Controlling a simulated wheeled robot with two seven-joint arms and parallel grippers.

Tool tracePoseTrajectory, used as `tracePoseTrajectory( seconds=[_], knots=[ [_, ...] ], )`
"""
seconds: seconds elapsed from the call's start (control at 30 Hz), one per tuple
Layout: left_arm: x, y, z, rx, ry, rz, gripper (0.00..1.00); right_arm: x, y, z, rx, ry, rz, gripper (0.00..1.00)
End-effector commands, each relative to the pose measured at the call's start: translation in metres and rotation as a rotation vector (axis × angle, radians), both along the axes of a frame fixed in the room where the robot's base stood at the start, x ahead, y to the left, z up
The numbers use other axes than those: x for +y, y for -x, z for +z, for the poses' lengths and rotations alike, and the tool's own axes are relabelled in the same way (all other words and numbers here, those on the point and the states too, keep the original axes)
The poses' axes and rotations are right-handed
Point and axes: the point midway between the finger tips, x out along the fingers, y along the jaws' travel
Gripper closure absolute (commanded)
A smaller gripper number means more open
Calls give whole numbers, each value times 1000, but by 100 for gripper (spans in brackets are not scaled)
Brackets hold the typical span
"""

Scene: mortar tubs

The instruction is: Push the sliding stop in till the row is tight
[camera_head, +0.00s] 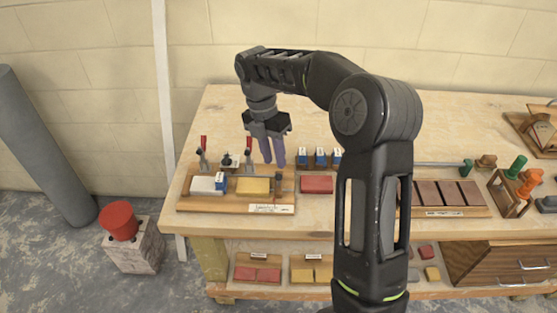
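A wooden fixture board (190,206) lies at the left of the bench. Two red-handled clamps (203,146) stand behind the row. My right gripper (273,163) points down above the board's right end, fingers a little apart with nothing seen between them. Its contact with the stop cannot be told. My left gripper is out of view.
A red block (317,184) and several blue-and-white pieces (320,156) are right of the board. A second board with brown blocks (450,193) and a green-knobbed rod (440,164) lies farther right, partly behind my arm. Bare bench (228,110) is free behind.

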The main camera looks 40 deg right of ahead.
Motion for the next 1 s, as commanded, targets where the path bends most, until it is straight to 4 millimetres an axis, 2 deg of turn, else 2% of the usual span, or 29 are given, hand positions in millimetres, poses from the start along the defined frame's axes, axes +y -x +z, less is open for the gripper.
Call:
tracePoseTrajectory(
  seconds=[0.47,0.7,0.77,1.0],
  knots=[
    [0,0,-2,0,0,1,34,0,0,-4,0,-1,-1,72],
    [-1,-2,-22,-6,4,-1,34,-2,5,-32,2,-1,-2,72],
    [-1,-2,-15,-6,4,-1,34,-2,7,-35,3,-1,-1,72],
    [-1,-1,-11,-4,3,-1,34,-4,13,-68,2,-1,-2,72]
  ],
)
